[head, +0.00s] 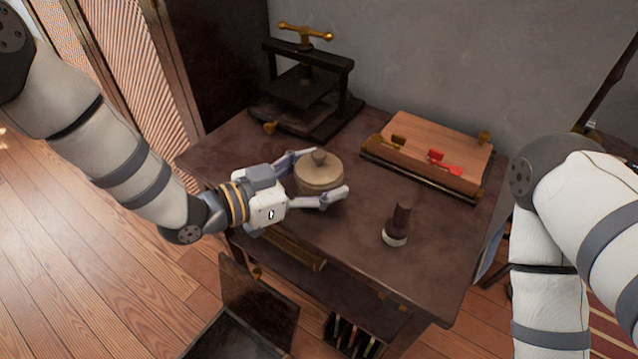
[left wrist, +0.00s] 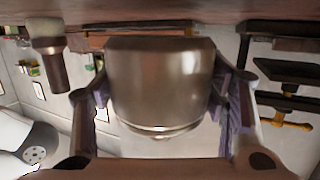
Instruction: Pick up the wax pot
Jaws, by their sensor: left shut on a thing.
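The wax pot (head: 319,176) is a round beige pot with a knobbed lid, on the dark wooden table (head: 285,214). My left gripper (head: 322,186) reaches in from the left, with one finger on each side of the pot, and is shut on it. In the left wrist view, which looks upside down, the pot (left wrist: 160,85) fills the middle between both fingers. A small gap between pot and table cannot be ruled out. My right gripper is not in view; only my right arm shows at the right edge.
A dark screw press (head: 304,85) with a brass handle stands at the back left. A wooden box (head: 430,150) with red pieces on it lies at the back right. A dark-handled stamp (head: 398,222) stands right of the pot. The table's front right is clear.

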